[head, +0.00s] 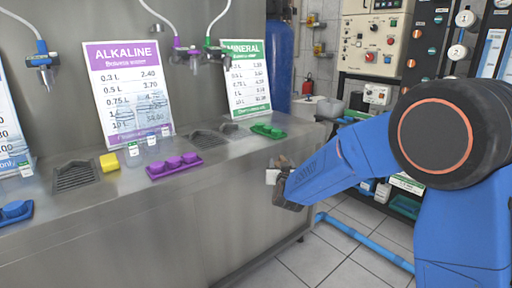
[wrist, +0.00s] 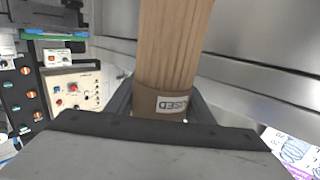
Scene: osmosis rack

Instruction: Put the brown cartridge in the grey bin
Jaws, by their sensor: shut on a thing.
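The brown cartridge (wrist: 172,45) fills the upper middle of the wrist view. It is a long ribbed brown cylinder with a smooth band and a white label that seems to read "USED", upside down. My gripper (wrist: 160,104) is shut on its banded end, with one dark finger on each side. In the head view my gripper (head: 280,180) is in front of the steel counter's right part, below the counter top. Only a small brown piece of the cartridge (head: 283,161) shows there. I cannot make out the grey bin in either view.
The steel counter (head: 190,225) runs along the left and middle. It carries a purple tray (head: 174,166), a green tray (head: 267,131), a yellow sponge (head: 109,163) and clear cups. Blue pipes (head: 350,233) run along the tiled floor. A control panel (head: 370,45) stands behind my arm.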

